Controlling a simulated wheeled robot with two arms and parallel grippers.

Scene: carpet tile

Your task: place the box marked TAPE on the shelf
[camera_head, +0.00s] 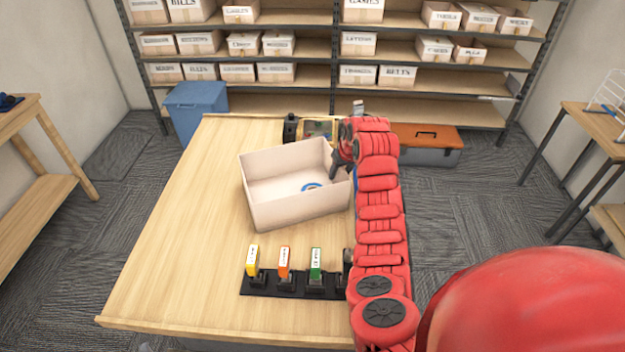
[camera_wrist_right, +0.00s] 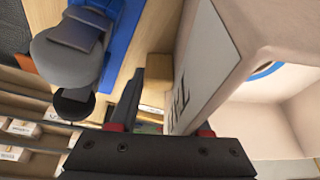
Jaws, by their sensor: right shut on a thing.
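The open, pale box marked TAPE (camera_head: 262,209) is over the middle of the wooden table (camera_head: 190,235). A blue ring shows inside it. I cannot tell whether its base touches the table. My right gripper (camera_head: 343,160) is shut on the box's right wall near the rim. In the right wrist view, the lettered side of the box (camera_wrist_right: 205,70) is beside one dark finger (camera_wrist_right: 137,95); the other finger is mostly hidden. The shelf (camera_head: 300,78) stands behind the table, with gaps between its boxes. My left gripper is not in view.
A black rack with coloured tabs (camera_head: 290,284) lies in front of the box. A blue bin (camera_head: 197,110) and an orange-lidded toolbox (camera_head: 430,140) stand before the shelf. The table's left side is clear.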

